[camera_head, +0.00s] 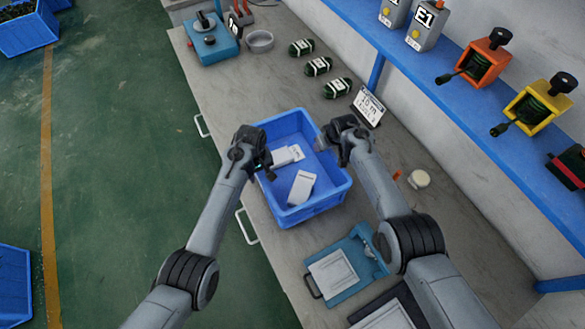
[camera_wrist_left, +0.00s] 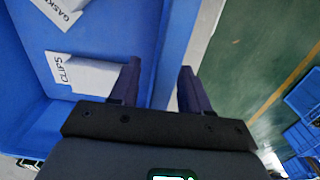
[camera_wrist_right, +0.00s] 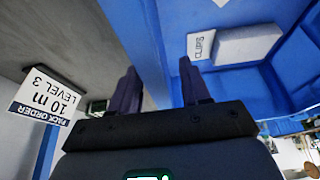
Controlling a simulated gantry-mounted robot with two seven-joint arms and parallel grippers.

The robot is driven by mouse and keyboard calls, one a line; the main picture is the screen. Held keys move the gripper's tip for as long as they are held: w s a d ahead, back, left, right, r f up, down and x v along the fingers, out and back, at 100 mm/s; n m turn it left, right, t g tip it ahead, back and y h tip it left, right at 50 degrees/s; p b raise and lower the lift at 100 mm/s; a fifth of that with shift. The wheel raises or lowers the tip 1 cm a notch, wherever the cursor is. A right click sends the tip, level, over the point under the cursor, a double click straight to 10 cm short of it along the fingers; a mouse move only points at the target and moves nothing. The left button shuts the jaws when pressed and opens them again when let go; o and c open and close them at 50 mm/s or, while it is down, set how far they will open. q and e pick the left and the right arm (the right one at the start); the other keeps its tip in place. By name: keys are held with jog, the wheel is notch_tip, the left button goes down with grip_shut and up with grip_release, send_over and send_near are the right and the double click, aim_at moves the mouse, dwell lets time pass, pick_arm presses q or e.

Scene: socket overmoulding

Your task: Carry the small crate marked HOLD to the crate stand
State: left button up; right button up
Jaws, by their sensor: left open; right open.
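A blue crate (camera_head: 318,206) stands on the grey bench in the head view, with white boxes inside. No HOLD mark is readable on it. My left gripper (camera_head: 263,168) is open at its left wall; in the left wrist view the crate wall (camera_wrist_left: 172,45) runs between the open fingers (camera_wrist_left: 158,85). My right gripper (camera_head: 326,143) is open at the opposite wall; in the right wrist view that wall (camera_wrist_right: 146,45) runs between the fingers (camera_wrist_right: 158,88). I cannot tell whether the fingers touch the walls. I cannot identify the crate stand.
A box marked CLIPS (camera_wrist_left: 88,75) lies in the crate. A pack order sign (camera_head: 369,106) stands behind it. A blue-framed fixture (camera_head: 335,272) is in front. Green rolls (camera_head: 318,66) lie farther back. Other blue crates (camera_head: 25,32) are at the left over the green floor.

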pick_arm(q)
grip_shut()
pick_arm(e)
grip_shut()
pick_arm(q)
jog(key=shift+r, duration=0.15)
pick_arm(e)
jog(key=shift+r, duration=0.15)
